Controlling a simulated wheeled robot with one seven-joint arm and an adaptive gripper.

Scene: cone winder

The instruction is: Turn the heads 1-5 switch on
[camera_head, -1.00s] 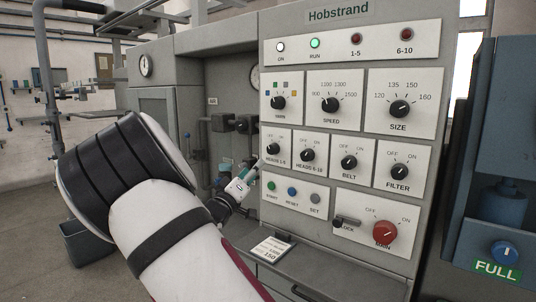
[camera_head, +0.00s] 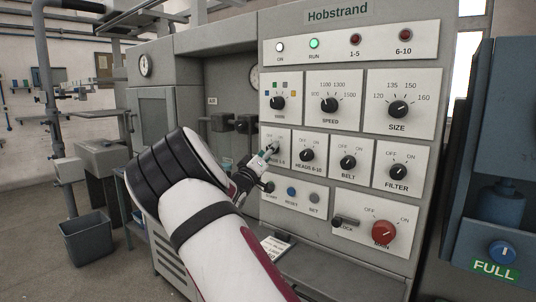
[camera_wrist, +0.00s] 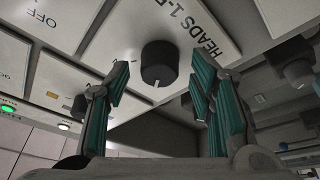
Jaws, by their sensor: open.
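The heads 1-5 switch is a black round knob (camera_wrist: 160,62) on a white plate in the wrist view. The "HEADS 1-5" label is beside it, and a white pointer mark shows on its lower edge. My gripper (camera_wrist: 160,82) is open, with one teal-padded finger on each side of the knob in the picture; whether they touch it is unclear. In the head view my gripper (camera_head: 272,152) is at the heads 1-5 plate and mostly hides the knob. The 1-5 lamp (camera_head: 355,40) is dark red.
The heads 6-10 knob (camera_head: 307,155) is just right of my gripper. A card (camera_head: 275,246) lies on the ledge. A grey bin (camera_head: 86,238) stands on the floor.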

